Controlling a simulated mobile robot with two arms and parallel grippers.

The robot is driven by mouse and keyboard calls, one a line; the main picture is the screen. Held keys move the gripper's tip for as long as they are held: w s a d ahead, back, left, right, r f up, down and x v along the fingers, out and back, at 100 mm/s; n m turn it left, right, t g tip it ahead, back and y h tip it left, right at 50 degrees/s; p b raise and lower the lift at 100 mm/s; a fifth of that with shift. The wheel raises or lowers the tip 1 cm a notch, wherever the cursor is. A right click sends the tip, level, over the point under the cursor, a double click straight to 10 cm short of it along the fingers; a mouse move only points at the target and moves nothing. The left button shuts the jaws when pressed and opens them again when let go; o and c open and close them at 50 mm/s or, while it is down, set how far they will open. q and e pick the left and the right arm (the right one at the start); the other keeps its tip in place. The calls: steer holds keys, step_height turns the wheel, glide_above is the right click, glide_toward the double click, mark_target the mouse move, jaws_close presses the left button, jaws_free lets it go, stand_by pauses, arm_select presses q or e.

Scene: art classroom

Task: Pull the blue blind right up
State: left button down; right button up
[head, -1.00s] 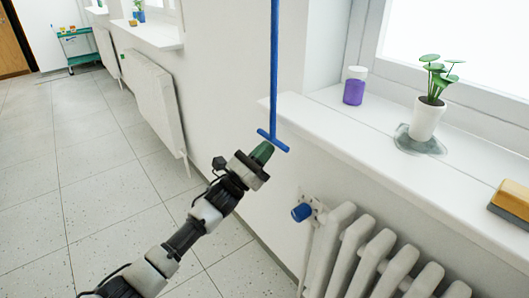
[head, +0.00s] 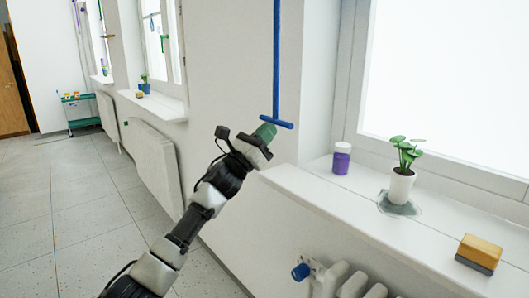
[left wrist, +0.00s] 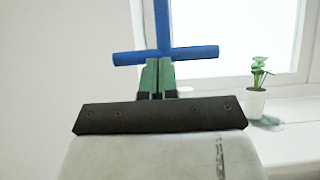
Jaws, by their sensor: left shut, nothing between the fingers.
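A blue pull rod with a crossbar (head: 283,124) at its lower end hangs in front of the wall, left of the near window. It also shows in the left wrist view as a blue T (left wrist: 192,53). My left gripper (head: 266,131), with green fingers, is at the left part of the crossbar. In the left wrist view the fingers (left wrist: 158,62) are together, with their tips at the bar's lower edge. I cannot tell whether they touch it. The blind itself is not in view. My right gripper is not in view.
The white sill (head: 300,187) holds a purple-and-white jar (head: 341,160), a potted plant (head: 402,186) and a yellow-topped block (head: 480,251). A radiator (head: 350,285) with a blue knob (head: 300,271) stands below. The floor (head: 60,230) at left is clear.

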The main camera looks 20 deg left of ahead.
arm_select(q)
step_height(320, 180, up, 4)
steer(key=shift+f+p, duration=0.15)
steer(key=shift+p, duration=0.45)
step_height(320, 180, up, 40)
steer(key=p, duration=2.5)
glide_above(268, 117)
steer(key=s, duration=0.2)
steer(key=shift+s+d, duration=0.2)
steer(key=shift+d, duration=0.05)
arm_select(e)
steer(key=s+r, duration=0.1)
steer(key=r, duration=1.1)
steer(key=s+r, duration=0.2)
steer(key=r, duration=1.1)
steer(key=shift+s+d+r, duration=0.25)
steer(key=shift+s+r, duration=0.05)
arm_select(q)
steer(key=shift+r, duration=0.25)
steer(key=shift+f, duration=0.1)
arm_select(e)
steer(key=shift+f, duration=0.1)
